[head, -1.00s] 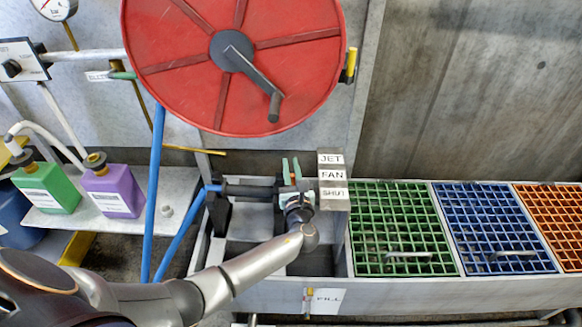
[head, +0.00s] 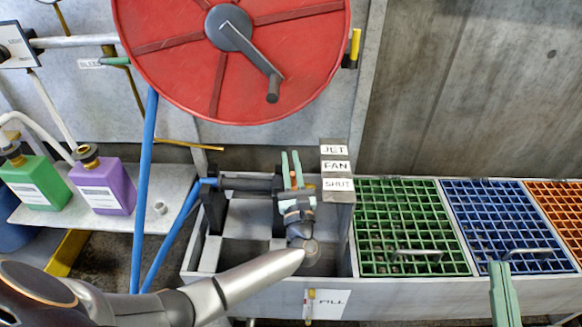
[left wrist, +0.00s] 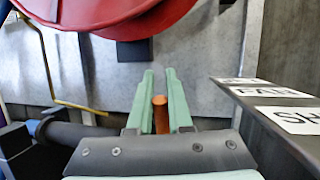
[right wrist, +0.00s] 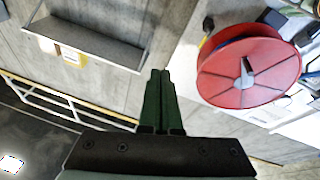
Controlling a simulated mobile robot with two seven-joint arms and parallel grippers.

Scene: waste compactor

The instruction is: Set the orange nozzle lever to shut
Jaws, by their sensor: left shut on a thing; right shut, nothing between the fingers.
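The orange nozzle lever (head: 293,179) stands up from the dark nozzle at the end of the blue hose, left of the label block. My left gripper (head: 291,162) is shut on the lever. In the left wrist view the lever (left wrist: 160,114) shows upright between the two green fingers (left wrist: 159,78). The label block carries JET, FAN and SHUT (head: 338,184) from back to front. In the head view the lever is about level with the FAN and SHUT labels; its exact setting is hard to tell. My right gripper (head: 499,270) is shut and empty at the lower right.
A red hose reel (head: 175,65) with a crank hangs above the nozzle. Green (head: 412,215), blue (head: 500,215) and orange grates lie to the right. A green bottle (head: 38,183) and a purple bottle (head: 103,187) stand on the left shelf.

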